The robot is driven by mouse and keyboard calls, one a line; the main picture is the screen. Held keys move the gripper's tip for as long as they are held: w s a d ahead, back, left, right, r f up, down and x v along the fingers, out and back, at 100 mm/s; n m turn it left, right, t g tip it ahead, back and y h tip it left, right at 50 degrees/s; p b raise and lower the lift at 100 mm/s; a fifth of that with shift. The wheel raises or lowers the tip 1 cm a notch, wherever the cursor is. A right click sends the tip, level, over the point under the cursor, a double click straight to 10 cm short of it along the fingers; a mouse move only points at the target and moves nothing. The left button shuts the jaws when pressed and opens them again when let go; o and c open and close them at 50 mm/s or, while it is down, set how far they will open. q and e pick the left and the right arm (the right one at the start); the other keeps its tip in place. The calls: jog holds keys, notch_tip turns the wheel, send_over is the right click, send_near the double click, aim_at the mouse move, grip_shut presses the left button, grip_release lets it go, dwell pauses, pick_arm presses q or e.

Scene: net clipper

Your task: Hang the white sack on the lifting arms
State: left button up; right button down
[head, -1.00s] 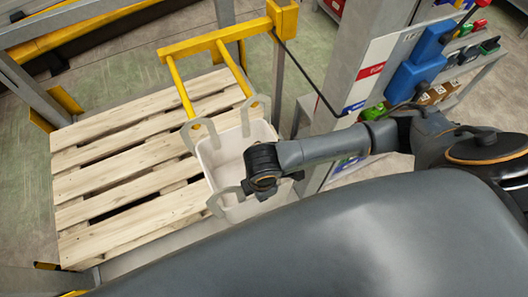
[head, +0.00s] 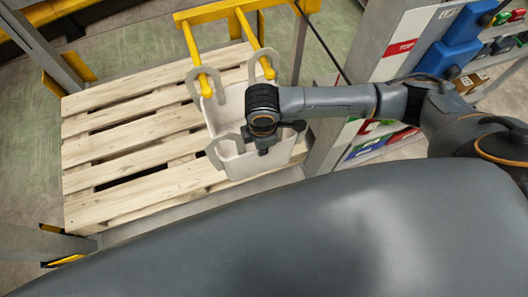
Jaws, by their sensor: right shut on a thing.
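The white sack (head: 226,112) is an open-topped bag with stiff grey loops at its corners, upright over the front right of the pallet. The two yellow lifting arms (head: 194,45) point toward me from a yellow crossbar. Their tips overlap the sack's far left loop (head: 190,84) and far right loop (head: 262,57); I cannot tell how far they pass through. The near left loop (head: 215,150) stands free of the arms. My right gripper (head: 266,146) is shut on the sack at its near right side, where my wrist hides the grip. My left gripper is out of view.
A wooden pallet (head: 130,130) lies under and left of the sack. Grey and yellow frame posts bound the left.

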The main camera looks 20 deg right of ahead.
jog(key=shift+w+b, duration=3.45)
jog(key=shift+w, duration=6.4)
jog(key=shift+r, duration=0.1)
jog(key=shift+f, duration=1.05)
